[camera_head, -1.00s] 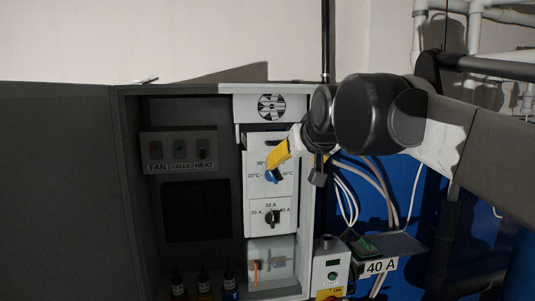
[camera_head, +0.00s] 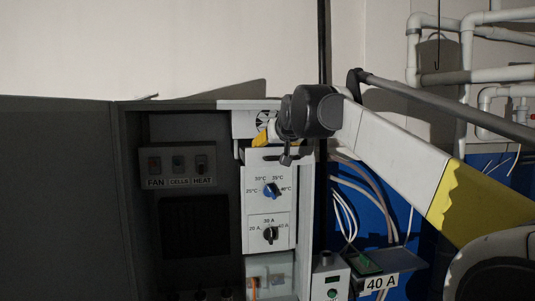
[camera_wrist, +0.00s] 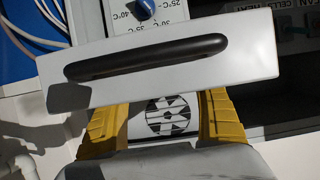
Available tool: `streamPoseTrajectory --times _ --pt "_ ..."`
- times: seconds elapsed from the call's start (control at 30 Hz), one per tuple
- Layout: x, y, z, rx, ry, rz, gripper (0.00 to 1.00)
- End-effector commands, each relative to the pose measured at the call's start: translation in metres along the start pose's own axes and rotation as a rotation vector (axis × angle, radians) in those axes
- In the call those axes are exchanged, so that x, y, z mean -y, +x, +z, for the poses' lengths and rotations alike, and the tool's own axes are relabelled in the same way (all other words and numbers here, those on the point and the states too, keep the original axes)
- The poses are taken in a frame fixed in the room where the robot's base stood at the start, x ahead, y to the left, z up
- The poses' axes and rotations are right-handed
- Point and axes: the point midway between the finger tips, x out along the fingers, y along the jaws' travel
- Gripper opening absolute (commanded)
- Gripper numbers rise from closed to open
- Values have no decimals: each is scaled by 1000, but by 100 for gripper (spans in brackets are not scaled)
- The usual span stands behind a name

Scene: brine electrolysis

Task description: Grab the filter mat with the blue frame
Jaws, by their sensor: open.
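I cannot make out a filter mat with a blue frame in either view. My gripper (camera_head: 262,138) has yellow fingers and is at the top of the cabinet, just below a round fan grille (camera_head: 264,117). In the wrist view my gripper (camera_wrist: 165,106) is open, with its two yellow fingers spread and the grille (camera_wrist: 168,115) showing between them. Nothing is seen held. A white panel with a long black handle (camera_wrist: 145,58) lies just beyond the fingertips. Whether the fingers touch it, I cannot tell.
Below are a blue temperature knob (camera_head: 271,190) and a black current knob (camera_head: 270,234). The cabinet door (camera_head: 60,200) stands open at left. FAN, CELLS and HEAT switches (camera_head: 178,165) are inside.

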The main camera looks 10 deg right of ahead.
Motion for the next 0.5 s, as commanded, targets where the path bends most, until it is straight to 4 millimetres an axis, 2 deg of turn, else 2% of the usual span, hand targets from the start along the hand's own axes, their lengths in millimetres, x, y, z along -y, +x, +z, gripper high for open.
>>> streamPoseTrajectory --times 0.13,0.37,0.4,0.47,0.5 --pt "-1 16 0 0 0 0 79" --pt "-1 19 1 0 0 1 79" --pt "-1 19 1 0 0 1 74" --pt "-1 19 1 0 0 1 56" --pt "-1 19 1 0 0 1 43"
